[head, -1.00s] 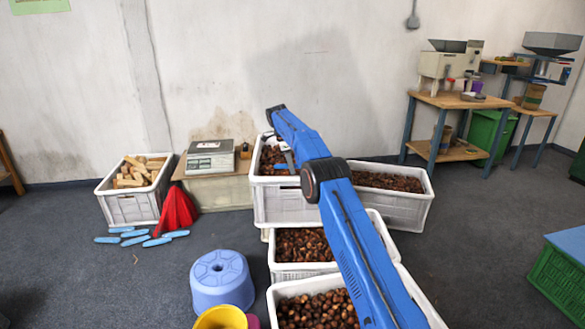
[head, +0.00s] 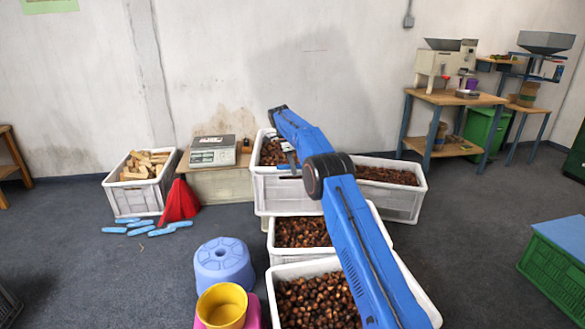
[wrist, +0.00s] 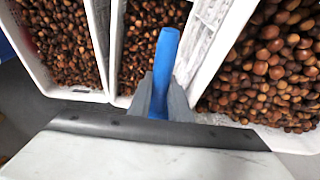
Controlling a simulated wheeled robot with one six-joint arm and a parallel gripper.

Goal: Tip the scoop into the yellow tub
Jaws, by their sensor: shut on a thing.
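The yellow tub (head: 222,305) stands at the bottom of the head view, on a pink stool-like thing (head: 252,312). Its visible inside looks empty. My gripper (head: 292,162) is beyond my arm's elbow, over the rear white crate of chestnuts, well behind and to the right of the tub. In the wrist view my gripper (wrist: 163,100) is shut on the scoop's blue handle (wrist: 163,62). The scoop's pan cannot be made out, so I cannot tell its load or tilt.
White crates of chestnuts (head: 300,258) stand right of the tub. A blue stool (head: 223,265) is just behind it. A scale (head: 213,150), a red thing (head: 180,203) and a crate of wood blocks (head: 116,198) are farther back.

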